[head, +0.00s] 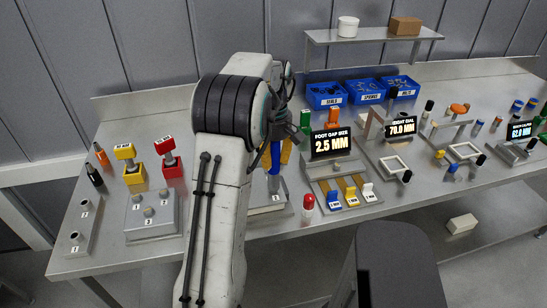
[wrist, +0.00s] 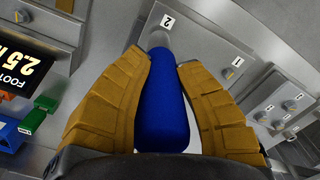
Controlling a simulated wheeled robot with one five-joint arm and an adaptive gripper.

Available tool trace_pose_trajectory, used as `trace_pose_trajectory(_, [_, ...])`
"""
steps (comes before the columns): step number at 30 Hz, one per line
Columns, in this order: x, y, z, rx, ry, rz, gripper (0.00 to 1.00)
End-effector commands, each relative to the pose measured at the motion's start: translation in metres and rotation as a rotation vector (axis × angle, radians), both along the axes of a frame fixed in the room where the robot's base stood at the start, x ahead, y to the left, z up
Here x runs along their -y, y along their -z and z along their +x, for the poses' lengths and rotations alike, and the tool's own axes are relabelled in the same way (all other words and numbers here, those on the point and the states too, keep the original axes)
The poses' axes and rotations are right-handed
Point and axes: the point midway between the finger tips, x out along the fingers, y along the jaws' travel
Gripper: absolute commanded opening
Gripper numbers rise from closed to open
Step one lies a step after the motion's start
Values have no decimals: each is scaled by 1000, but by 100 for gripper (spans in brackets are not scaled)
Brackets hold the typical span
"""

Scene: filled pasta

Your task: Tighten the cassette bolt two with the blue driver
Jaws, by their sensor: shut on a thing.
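My gripper (wrist: 165,65) has its two ochre fingers shut around the blue driver (wrist: 168,110). In the wrist view the blue handle points away from me. A short grey part beyond it lies over the cassette's bolt position marked 2 (wrist: 160,38); whether the tip sits on the bolt cannot be told. The cassette (wrist: 205,45) is a grey plate, with bolt one (wrist: 228,73) uncovered beside the label 1. In the head view the blue driver (head: 275,158) stands roughly upright above the cassette (head: 268,209), which my arm partly hides.
The foot gap gauge (head: 331,145) reads 2.5 MM, just right of the cassette. A grey block with several bolts (head: 152,226) stands to the left. A red-capped item (head: 308,202) is near the front edge. Blue bins (head: 327,94) stand behind.

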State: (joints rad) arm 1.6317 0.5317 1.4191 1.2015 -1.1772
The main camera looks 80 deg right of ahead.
Motion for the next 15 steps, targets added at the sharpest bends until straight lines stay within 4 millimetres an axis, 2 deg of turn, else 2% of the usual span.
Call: trace_pose_trajectory(15, [0, 8, 0, 0, 0, -2, 0])
